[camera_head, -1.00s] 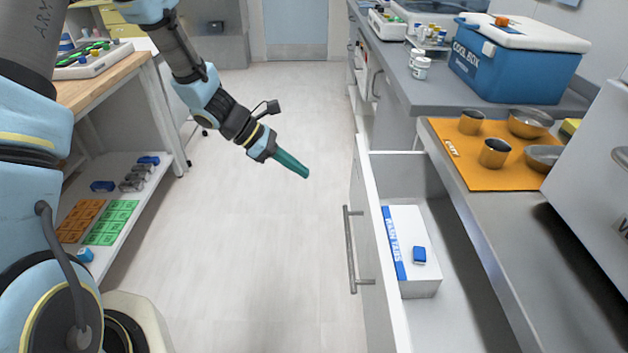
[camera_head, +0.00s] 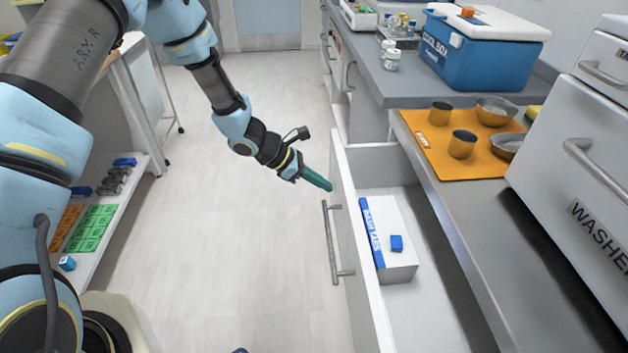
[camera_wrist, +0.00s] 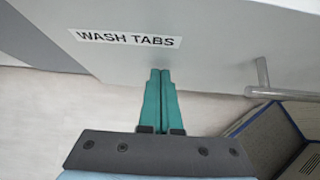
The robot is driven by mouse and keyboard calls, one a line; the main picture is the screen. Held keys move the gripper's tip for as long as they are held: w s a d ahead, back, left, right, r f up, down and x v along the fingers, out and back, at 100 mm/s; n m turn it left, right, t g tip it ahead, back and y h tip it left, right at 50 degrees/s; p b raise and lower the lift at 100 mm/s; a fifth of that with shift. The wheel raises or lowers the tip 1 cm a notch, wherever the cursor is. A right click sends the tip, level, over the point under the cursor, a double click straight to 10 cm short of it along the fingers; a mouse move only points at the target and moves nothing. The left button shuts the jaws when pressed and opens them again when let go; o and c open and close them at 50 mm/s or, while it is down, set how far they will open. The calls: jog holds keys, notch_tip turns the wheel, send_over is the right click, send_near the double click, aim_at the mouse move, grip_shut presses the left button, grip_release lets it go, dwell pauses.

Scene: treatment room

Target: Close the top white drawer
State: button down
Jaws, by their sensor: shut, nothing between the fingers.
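The top white drawer (camera_head: 360,262) is pulled out under the steel counter on the right. In the wrist view the fingers (camera_wrist: 161,73) point at the white front (camera_wrist: 205,60), below a "WASH TABS" label (camera_wrist: 128,38). The handle (camera_wrist: 263,80) is to their right. I cannot tell if the fingertips touch the front.
An orange mat (camera_head: 440,165) with metal cups and bowls lies on the counter above the drawer. A blue cool box (camera_head: 470,60) stands farther back. A white washer (camera_head: 590,130) is at the right. The floor (camera_head: 230,240) left of the drawer is clear.

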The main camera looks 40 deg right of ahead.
dwell(0.3)
jog(key=s+d+b, duration=0.2)
jog(key=s+d, duration=1)
jog(key=d, duration=0.5)
jog(key=shift+s+b, duration=0.15)
jog(key=shift+b, duration=0.15)
jog(key=shift+s+r, duration=0.15)
jog(key=shift+a, duration=0.1)
